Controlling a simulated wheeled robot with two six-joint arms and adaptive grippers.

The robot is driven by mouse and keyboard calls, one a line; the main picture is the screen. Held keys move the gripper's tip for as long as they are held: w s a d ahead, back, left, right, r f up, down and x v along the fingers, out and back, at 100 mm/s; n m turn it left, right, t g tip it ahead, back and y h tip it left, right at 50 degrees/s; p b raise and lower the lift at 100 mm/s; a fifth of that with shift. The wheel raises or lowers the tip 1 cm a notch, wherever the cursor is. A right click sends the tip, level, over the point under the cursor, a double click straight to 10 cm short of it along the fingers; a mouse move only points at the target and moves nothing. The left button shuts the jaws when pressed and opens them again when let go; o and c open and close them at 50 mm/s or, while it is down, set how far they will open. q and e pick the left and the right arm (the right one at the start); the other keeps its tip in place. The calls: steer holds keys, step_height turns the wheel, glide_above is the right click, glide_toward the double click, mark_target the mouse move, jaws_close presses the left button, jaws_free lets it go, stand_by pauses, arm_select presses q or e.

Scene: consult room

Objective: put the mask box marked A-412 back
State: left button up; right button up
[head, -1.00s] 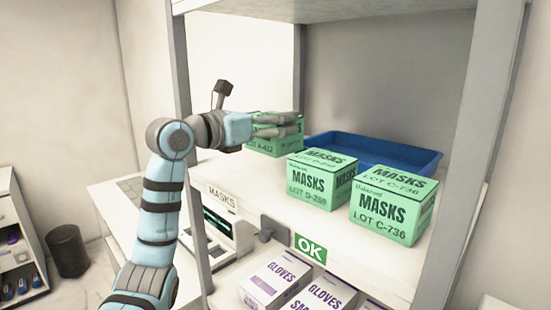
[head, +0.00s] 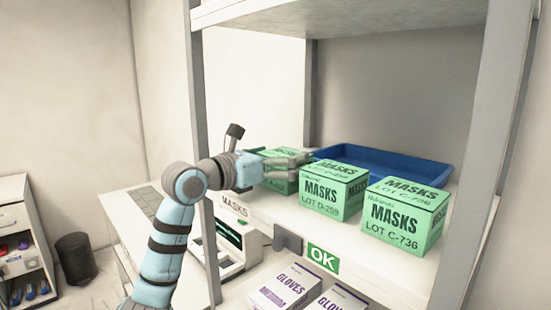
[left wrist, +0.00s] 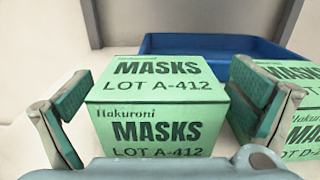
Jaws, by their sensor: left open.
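The green mask box marked LOT A-412 (head: 281,187) stands on the white shelf, left of the LOT D-259 box. In the left wrist view the A-412 box (left wrist: 157,130) sits upright between my fingers, its printed front facing me. My left gripper (head: 284,165) is open around it; in the left wrist view the gripper (left wrist: 160,85) shows a gap between each finger and the box. In the head view the fingers hide part of the box. My right gripper is not in view.
Mask boxes LOT D-259 (head: 333,192) and LOT C-736 (head: 405,215) stand to the right; the D-259 box is close to my right finger. A blue tray (head: 430,172) lies behind. A shelf post (head: 199,130) rises at left. Glove boxes (head: 283,290) are on the shelf below.

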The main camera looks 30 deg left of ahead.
arm_select(q)
steer(key=shift+s+a+f, duration=0.1)
steer(key=shift+s+a, duration=0.05)
steer(key=shift+s, duration=0.05)
steer(key=b+v, duration=0.5)
steer(key=v, duration=0.6)
steer(key=shift+s, duration=0.2)
steer(key=shift+w, duration=0.1)
